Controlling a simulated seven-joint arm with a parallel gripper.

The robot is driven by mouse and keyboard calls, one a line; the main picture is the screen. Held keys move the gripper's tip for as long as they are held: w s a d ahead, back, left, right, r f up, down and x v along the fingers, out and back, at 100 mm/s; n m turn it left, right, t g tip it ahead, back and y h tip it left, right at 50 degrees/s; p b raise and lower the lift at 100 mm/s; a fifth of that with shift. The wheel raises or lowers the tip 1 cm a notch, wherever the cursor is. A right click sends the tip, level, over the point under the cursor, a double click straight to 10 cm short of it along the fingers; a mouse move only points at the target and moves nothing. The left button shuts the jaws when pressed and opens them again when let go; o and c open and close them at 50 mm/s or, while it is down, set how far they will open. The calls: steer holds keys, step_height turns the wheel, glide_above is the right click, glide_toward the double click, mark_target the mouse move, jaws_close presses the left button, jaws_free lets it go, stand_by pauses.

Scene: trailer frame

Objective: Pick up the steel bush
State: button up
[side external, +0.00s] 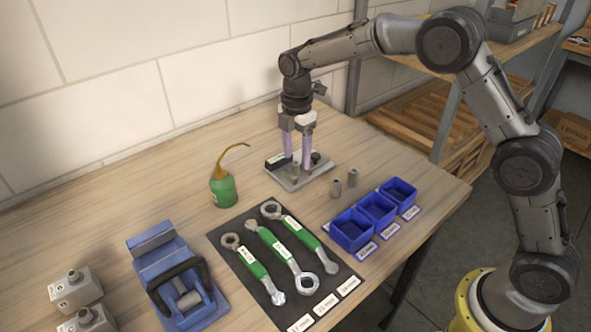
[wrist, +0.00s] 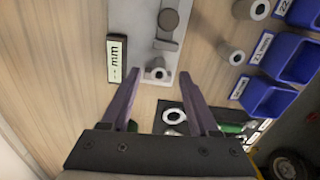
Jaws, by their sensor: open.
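My gripper (side external: 297,163) points down over a grey metal plate (side external: 318,172) at the back of the bench. In the wrist view its two purple fingers (wrist: 161,77) are apart. A small steel bush with a dark hole (wrist: 157,73) shows on the plate between the fingertips, and neither finger clearly touches it. In the side view a small grey cylinder (side external: 295,180) shows on the plate by the fingers. Two more grey bushes stand upright on the wood, one nearer (side external: 335,188) and one farther (side external: 352,178); they also show in the wrist view (wrist: 231,54).
The plate also carries a dark round knob (wrist: 168,20) and a label block (wrist: 117,58). Three blue bins (side external: 352,230) stand to the right. A green oil can (side external: 223,187), a dark mat (side external: 232,278) with green-handled wrenches and a blue vice (side external: 170,270) lie nearer.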

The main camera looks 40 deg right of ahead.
mark_target(295, 163)
steer(key=shift+a+f, duration=0.15)
steer(key=shift+f, duration=1.7)
jaws_close()
